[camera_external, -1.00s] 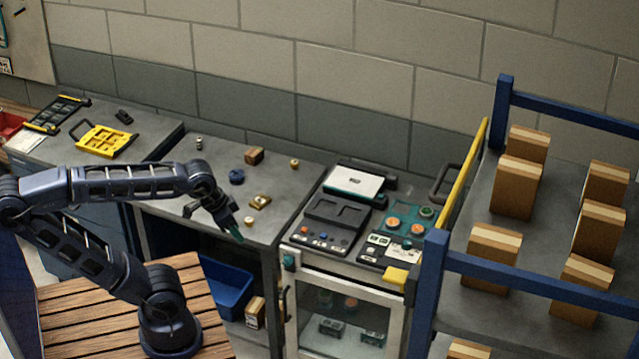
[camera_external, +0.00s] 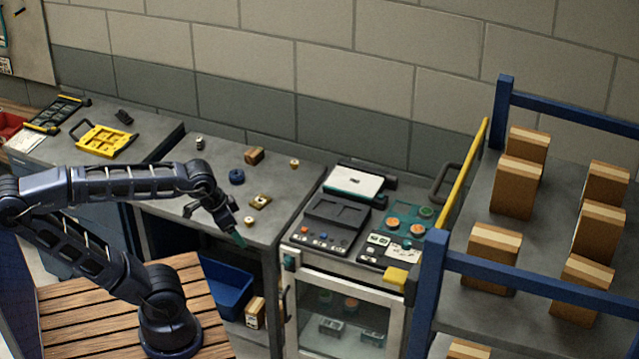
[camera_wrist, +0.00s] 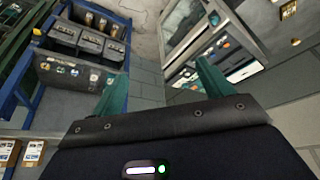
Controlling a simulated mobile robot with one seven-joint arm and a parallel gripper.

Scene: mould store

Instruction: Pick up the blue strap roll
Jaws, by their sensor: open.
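The blue strap roll (camera_external: 237,177) lies on the grey bench top in the external view, near the middle of the bench. My gripper (camera_external: 238,238) is at the front right of the bench, nearer the camera than the roll and apart from it. Its green fingers point down and to the right. In the wrist view my gripper (camera_wrist: 160,85) has its two green fingers spread wide with nothing between them. The roll cannot be made out in the wrist view.
A blue rack (camera_external: 432,290) with cartons stands further right.

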